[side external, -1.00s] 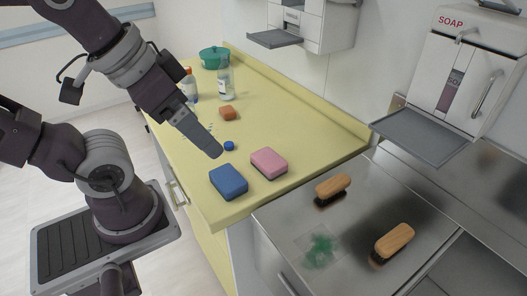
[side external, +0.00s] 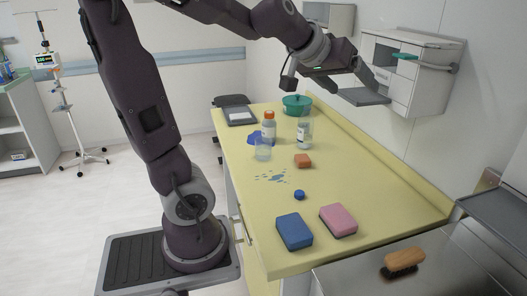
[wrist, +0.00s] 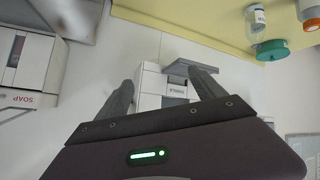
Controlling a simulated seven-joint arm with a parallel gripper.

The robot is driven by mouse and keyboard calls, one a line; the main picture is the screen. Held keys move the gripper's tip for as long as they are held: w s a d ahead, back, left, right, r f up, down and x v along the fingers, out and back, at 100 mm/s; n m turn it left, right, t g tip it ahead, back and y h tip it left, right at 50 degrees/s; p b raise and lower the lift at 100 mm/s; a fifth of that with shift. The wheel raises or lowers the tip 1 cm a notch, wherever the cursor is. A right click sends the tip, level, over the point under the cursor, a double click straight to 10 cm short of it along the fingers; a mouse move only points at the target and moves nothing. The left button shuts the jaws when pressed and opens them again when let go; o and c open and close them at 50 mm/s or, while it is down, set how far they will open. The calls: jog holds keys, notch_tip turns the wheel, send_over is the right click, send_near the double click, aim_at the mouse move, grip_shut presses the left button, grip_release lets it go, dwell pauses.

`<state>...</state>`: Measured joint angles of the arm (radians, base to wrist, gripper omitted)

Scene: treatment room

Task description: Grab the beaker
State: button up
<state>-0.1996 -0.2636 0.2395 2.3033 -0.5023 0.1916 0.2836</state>
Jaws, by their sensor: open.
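A small clear beaker (side external: 263,151) stands upright on the yellow counter (side external: 330,187), at its left side in the side view. My gripper (side external: 368,76) is high above the counter's back right, in front of a wall dispenser and well apart from the beaker. In the wrist view my gripper (wrist: 163,88) shows two spread fingers with nothing between them. I cannot make out the beaker in the wrist view.
The wall dispenser (side external: 405,75) juts out.

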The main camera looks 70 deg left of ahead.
aim_at(263, 141)
jog(key=a+f+n+g+y, duration=0.15)
jog(key=a+n+y, duration=0.3)
jog(key=a, duration=0.95)
jog(key=s+a+f+n+g+y, duration=0.1)
jog(key=s+a+n+g+y, duration=0.15)
jog(key=s+a, duration=0.35)
jog(key=s+a+f+n+g+y, duration=0.2)
jog(key=s+a+g+y, duration=0.15)
jog(key=a, duration=0.45)
jog(key=shift+g, duration=0.25)
jog(key=f, duration=1.6)
jog(key=a+f, duration=0.1)
jog(key=f, duration=0.7)
jog(key=shift+s+f, duration=0.3)
jog(key=shift+f, duration=0.05)
jog(key=x, duration=0.7)
jog(key=shift+w+f, duration=0.1)
jog(key=shift+w, duration=0.05)
jog(key=c, duration=1.4)
jog(key=shift+c, duration=0.8)
